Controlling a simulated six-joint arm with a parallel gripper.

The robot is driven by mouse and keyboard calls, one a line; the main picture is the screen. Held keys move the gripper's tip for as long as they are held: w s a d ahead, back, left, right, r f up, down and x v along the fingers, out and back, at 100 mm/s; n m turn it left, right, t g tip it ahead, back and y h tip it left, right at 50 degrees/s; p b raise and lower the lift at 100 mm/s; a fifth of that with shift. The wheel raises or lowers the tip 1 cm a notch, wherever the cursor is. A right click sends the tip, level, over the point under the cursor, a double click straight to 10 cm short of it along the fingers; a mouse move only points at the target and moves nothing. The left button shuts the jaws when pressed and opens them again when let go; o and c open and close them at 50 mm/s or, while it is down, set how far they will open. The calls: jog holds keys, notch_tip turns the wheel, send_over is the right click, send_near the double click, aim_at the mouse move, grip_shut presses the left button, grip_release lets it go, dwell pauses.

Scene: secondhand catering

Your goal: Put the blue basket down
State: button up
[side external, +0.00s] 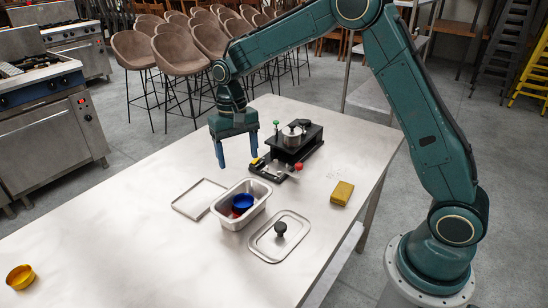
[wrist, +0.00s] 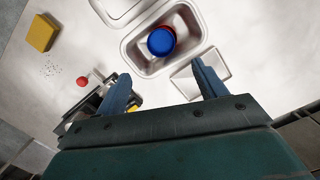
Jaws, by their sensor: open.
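The blue basket (side external: 242,202) is a small round cup inside a steel pan (side external: 219,211) on the table. A red basket (side external: 236,213) shows beside and under its edge. In the wrist view the blue basket (wrist: 161,41) lies within the red rim, inside the pan (wrist: 135,62); I cannot tell how deeply it is nested. My gripper (side external: 237,162) is open and empty, pointing down, above the table behind the pan. In the wrist view its fingers (wrist: 161,70) are spread, with the blue basket beyond them. A yellow basket (side external: 20,277) stands alone at the table's left front.
A steel lid (side external: 268,248), a thin rectangular frame (side external: 184,209) and a yellow sponge (side external: 342,193) lie around. The left front tabletop is mostly clear.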

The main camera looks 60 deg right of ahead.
jog(key=s+r+n+t, duration=0.2)
jog(key=s+r+t, duration=0.1)
jog(key=s+r, duration=1)
jog(key=s+d+r+n+t, duration=0.1)
jog(key=s+n+t, duration=0.1)
jog(key=s, duration=1.5)
jog(key=shift+r+n+t+h, duration=0.15)
jog(key=shift+n+t+h, duration=0.15)
jog(key=shift+t, duration=0.5)
